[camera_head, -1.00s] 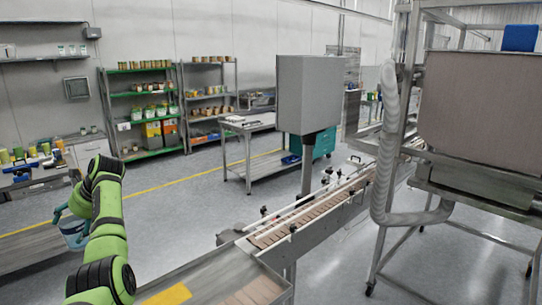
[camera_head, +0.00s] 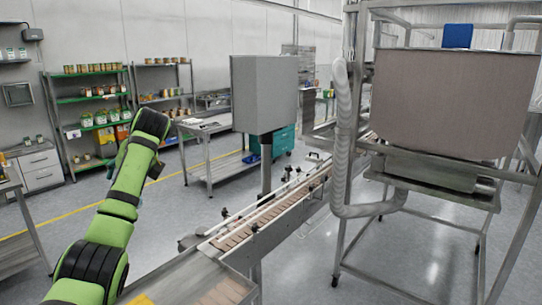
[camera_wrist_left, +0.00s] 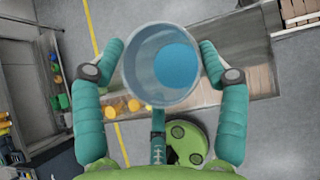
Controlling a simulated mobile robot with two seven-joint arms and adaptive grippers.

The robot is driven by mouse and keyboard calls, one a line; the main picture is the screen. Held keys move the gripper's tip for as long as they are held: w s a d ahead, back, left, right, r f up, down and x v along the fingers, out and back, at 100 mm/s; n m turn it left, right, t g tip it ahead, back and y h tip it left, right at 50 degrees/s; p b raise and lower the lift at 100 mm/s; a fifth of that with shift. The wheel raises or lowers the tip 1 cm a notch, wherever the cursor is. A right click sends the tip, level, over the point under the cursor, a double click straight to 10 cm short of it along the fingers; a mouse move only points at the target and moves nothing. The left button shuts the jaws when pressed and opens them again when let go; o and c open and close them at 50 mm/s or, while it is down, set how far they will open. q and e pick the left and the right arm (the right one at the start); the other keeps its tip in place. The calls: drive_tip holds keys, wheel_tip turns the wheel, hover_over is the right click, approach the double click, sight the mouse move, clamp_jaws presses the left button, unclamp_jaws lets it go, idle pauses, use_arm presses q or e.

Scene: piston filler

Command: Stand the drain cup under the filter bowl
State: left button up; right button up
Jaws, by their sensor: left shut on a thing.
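The drain cup (camera_wrist_left: 141,75) is a clear, round cup with a blue patch inside, seen from above in the left wrist view. My left gripper (camera_wrist_left: 160,50) has its teal fingers on either side of the cup's wall and is shut on it. The cup is held above the floor. In the head view my green left arm rises at the left, and its gripper and the cup are hidden or out of view. My right gripper does not show. I cannot make out the filter bowl in either view.
A conveyor (camera_head: 245,233) runs away from the lower middle, with a grey box (camera_head: 265,95) on a post beside it. A steel frame at the right carries a large brownish tank (camera_head: 455,100), with a ribbed hose (camera_head: 342,140) beside it. Open floor lies behind my left arm.

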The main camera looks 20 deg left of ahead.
use_arm(q)
drive_tip(key=w+d+r+m+t+h, duration=0.1)
drive_tip(key=d+m, duration=0.1)
drive_tip(key=d, duration=0.4)
drive_tip(key=w+d+r+m+t, duration=0.2)
drive_tip(key=d, duration=0.4)
drive_tip(key=s+d+f+m+t+h, duration=0.1)
drive_tip(key=s+d+m+h, duration=0.25)
drive_tip(key=d, duration=0.85)
drive_tip(key=s+d+f+m+t+h, duration=0.25)
drive_tip(key=d+m, duration=0.25)
drive_tip(key=d, duration=0.7)
drive_tip(key=s+d+f+m+h, duration=0.1)
drive_tip(key=s+d+f+m, duration=0.1)
drive_tip(key=s+d, duration=0.25)
drive_tip(key=s+d+f+m+h, duration=0.1)
drive_tip(key=s+d+f+m, duration=0.2)
drive_tip(key=s, duration=0.3)
drive_tip(key=w+a+n+y, duration=0.1)
drive_tip(key=w+a+n, duration=0.15)
drive_tip(key=a, duration=0.65)
wheel_tip(320, 180, down, 10)
drive_tip(key=b, duration=1)
drive_tip(key=shift+s+d+r, duration=0.15)
drive_tip(key=shift+s+d, duration=0.3)
drive_tip(key=shift+g, duration=0.25)
